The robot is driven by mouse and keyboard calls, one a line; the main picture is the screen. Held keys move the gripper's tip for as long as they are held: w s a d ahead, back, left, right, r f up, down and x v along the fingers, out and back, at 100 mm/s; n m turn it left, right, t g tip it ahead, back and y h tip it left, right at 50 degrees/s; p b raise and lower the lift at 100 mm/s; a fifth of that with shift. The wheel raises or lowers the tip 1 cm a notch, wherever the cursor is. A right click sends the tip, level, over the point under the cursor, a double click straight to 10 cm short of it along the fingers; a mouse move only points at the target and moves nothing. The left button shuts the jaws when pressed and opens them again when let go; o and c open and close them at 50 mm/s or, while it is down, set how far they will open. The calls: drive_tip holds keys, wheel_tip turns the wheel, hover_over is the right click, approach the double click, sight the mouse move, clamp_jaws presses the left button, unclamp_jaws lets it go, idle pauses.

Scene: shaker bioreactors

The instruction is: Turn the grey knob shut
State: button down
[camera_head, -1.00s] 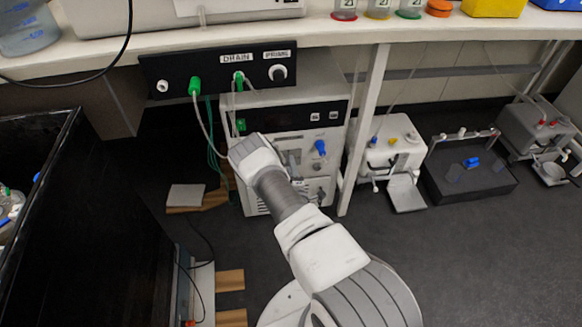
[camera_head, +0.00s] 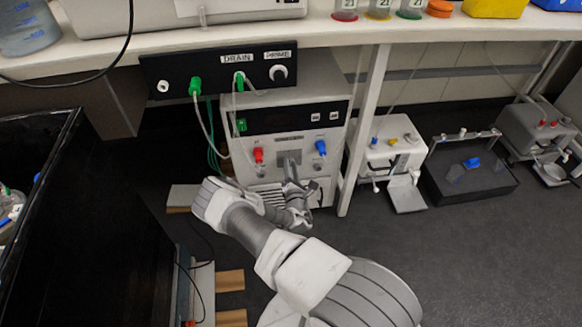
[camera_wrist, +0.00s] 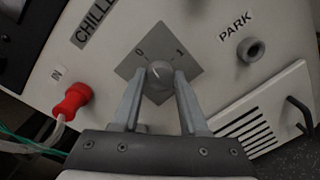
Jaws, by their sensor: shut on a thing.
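The grey knob (camera_wrist: 158,76) sits on a grey diamond-shaped plate (camera_wrist: 183,47) marked 0 and 1, on the front of the white chiller unit (camera_wrist: 215,75). My gripper (camera_wrist: 158,82) has one finger on each side of the knob and is shut on it, in the wrist view. I cannot tell which mark the knob points to. In the head view my gripper (camera_head: 293,182) is low at the chiller's front, by its grey plate (camera_head: 289,157). The knob is not clear there.
A red connector (camera_wrist: 71,100) marked IN is left of the knob in the wrist view. A grey PARK post (camera_wrist: 251,50) is to the right. A blue connector (camera_head: 320,148) is on the chiller. A black panel (camera_head: 220,68) hangs above under the bench.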

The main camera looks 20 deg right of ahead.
drive_tip(key=shift+r+n, duration=0.1)
drive_tip(key=shift+n, duration=0.8)
drive_tip(key=shift+d, duration=0.1)
drive_tip(key=shift+c, duration=2.2)
unclamp_jaws()
drive_tip(key=shift+s, duration=0.15)
